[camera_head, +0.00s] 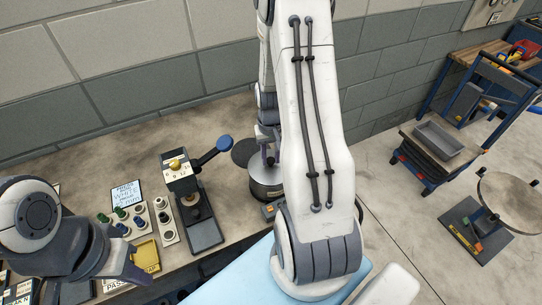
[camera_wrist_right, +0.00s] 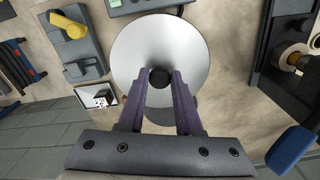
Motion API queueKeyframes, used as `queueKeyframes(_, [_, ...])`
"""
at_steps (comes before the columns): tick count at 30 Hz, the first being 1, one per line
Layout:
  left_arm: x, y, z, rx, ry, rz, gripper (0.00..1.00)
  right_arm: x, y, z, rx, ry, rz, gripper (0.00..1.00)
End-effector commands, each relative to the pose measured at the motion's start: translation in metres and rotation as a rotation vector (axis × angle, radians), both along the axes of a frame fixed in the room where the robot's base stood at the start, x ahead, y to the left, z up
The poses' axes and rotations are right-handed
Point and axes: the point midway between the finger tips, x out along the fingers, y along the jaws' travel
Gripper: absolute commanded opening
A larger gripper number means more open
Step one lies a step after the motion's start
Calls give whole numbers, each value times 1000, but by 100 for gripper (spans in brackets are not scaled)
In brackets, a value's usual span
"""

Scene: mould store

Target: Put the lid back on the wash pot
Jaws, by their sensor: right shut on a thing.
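My right gripper (camera_wrist_right: 160,77) is shut on that knob; in the head view the gripper (camera_head: 269,158) is partly hidden by my own arm. The wash pot (camera_head: 265,188) is a metal cylinder on the bench, just below the lid and partly behind my arm.
A dark press with a blue-knobbed lever (camera_head: 205,225) stands left of the pot. Bottle trays (camera_head: 122,222), a sign (camera_head: 127,195) and a yellow bin (camera_head: 146,256) lie further left. A blue trolley (camera_head: 425,160) and a round stool (camera_head: 510,198) stand at right.

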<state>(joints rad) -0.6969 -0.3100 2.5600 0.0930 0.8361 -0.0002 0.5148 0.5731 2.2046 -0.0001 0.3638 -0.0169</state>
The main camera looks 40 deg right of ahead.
Motion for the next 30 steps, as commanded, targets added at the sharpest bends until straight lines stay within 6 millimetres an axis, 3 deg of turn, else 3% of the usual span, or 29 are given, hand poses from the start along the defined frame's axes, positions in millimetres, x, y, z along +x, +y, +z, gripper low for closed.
queueKeyframes(8, [0, 0, 0, 0, 0, 0, 0, 0, 0, 0, 0, 0, 0, 0])
queueKeyframes(9, [0, 0, 0, 0, 0, 0, 0, 0, 0, 0, 0, 0, 0, 41])
queueKeyframes(11, [0, 0, 0, 0, 0, 0, 0, 0, 0, 0, 0, 0, 0, 64])
queueKeyframes(12, [0, 0, 0, 0, 0, 0, 0, 0, 0, 0, 0, 0, 0, 68])
queueKeyframes(18, [0, 0, 0, 0, 0, 0, 0, 0, 0, 0, 0, 0, 0, 68])
queueKeyframes(21, [0, 0, 0, 0, 0, 0, 0, 0, 0, 0, 0, 0, 0, 98])
queueKeyframes(30, [0, 0, 0, 0, 0, -1, 0, 0, 0, 0, 0, 0, 0, 98])
